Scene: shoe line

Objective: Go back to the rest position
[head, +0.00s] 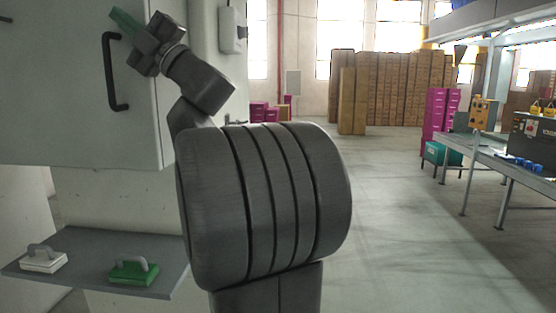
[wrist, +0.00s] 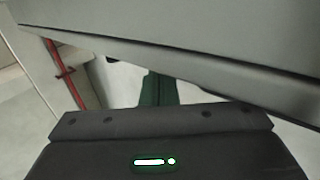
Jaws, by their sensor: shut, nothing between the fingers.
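My gripper (head: 124,21) is at the upper left of the head view, raised in front of the pale cabinet and close to its dark handle (head: 114,72). I cannot tell whether it touches the cabinet. Its green fingers are together with nothing between them. The fingers (wrist: 158,88) also show in the middle of the wrist view, below a large grey panel edge. My arm is folded up, and its thick dark links fill the middle of the head view.
Below the cabinet, a grey shelf (head: 86,246) holds a white handled block (head: 43,261) and a green one (head: 133,272). A table (head: 478,152) with boxes stands at the right. Cardboard stacks (head: 408,88) line the back. The floor between is open.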

